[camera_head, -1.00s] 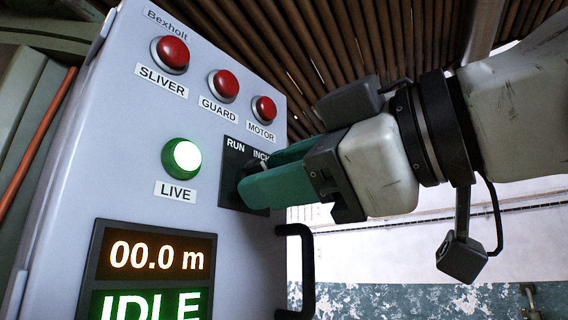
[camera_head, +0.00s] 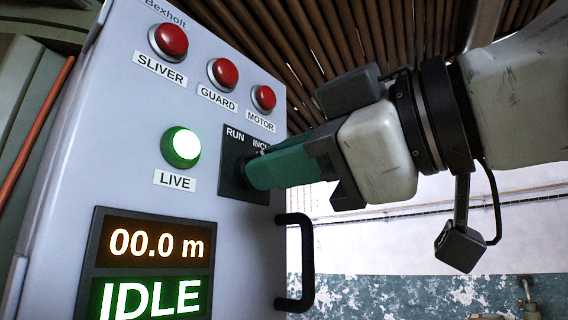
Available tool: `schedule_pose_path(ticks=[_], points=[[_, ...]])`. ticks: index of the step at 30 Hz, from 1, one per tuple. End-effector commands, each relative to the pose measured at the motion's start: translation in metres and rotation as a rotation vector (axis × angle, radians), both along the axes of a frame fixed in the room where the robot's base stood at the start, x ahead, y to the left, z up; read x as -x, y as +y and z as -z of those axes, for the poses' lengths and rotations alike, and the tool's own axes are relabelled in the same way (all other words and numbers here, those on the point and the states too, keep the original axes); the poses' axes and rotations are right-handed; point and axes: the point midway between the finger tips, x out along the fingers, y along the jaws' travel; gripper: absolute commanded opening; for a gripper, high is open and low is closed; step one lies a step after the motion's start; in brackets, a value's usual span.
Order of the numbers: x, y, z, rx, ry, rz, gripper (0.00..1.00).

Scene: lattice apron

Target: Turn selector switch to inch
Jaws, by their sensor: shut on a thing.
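The selector switch plate (camera_head: 231,186) is a black panel on the grey cabinet front, marked RUN on the left and INCH on the right, the last letter partly covered. My gripper (camera_head: 256,169), with teal fingers, reaches in from the right and is shut on the selector knob (camera_head: 243,163). Only a dark edge of the knob shows beside the fingertips. The fingers hide the rest, so I cannot tell which mark it points at. One finger mostly covers the other in this view.
Red lamps SLIVER (camera_head: 170,41), GUARD (camera_head: 223,74) and MOTOR (camera_head: 264,98) sit above the switch. A lit green LIVE lamp (camera_head: 181,147) is to its left. A display (camera_head: 155,246) reads 00.0 m and IDLE. A black handle (camera_head: 307,262) sticks out below my gripper.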

Motion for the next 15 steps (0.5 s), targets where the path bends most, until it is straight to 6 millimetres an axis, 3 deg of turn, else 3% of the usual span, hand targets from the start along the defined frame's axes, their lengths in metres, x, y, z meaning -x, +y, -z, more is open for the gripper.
schedule_pose_path(ticks=[15], points=[[0.0007, 0.0011, 0.0013, -0.188, 0.242, -0.003, 0.00]])
